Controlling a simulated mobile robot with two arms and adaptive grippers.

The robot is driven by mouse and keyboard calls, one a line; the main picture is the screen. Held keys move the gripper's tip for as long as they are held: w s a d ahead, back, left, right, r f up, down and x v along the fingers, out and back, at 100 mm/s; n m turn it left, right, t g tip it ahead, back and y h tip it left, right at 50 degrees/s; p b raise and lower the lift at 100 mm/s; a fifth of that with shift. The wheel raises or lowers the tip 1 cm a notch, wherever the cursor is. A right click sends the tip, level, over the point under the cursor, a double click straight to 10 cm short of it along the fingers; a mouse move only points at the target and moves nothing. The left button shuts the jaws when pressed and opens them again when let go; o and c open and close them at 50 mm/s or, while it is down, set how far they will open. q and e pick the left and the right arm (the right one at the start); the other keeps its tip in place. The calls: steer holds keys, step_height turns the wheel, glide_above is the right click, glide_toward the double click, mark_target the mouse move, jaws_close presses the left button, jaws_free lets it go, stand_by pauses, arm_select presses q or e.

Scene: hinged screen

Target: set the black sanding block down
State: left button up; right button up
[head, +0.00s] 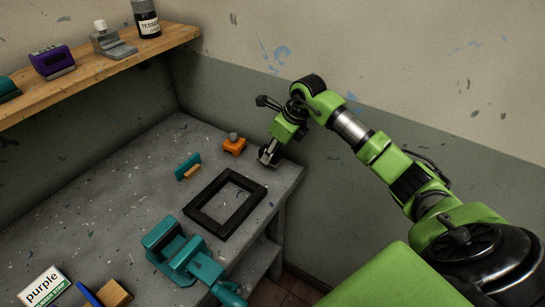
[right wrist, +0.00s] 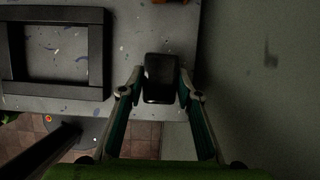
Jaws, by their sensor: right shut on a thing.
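The black sanding block (right wrist: 160,78) sits between the fingers of my right gripper (right wrist: 159,88) in the right wrist view. The gripper is shut on it, over the end of the grey workbench. In the head view, my right gripper (head: 269,153) is at the bench's far right corner, to the right of the orange tool. The block is hard to make out there. Whether its underside touches the bench cannot be told. My left gripper is not in view.
A black square frame (head: 189,211) lies on the workbench (head: 125,170), with a teal vise (head: 165,243) in front. An orange tool (head: 234,145) and a teal scraper-like tool (head: 187,163) stand behind the frame. A wooden shelf (head: 85,75) holds several items. The wall is close on the right.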

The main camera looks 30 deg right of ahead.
mark_target(273, 159)
steer(key=shift+w+d+f, duration=0.1)
steer(key=shift+w+f, duration=0.05)
steer(key=shift+f, duration=0.1)
step_height(273, 159, down, 2)
steer(key=shift+f+p, duration=0.15)
steer(key=shift+p, duration=0.8)
steer(key=shift+f, duration=0.3)
steer(key=shift+f, duration=0.15)
steer(key=shift+f+b, duration=0.15)
steer(key=shift+b, duration=0.15)
steer(key=o, duration=1.1)
steer(key=shift+c, duration=0.2)
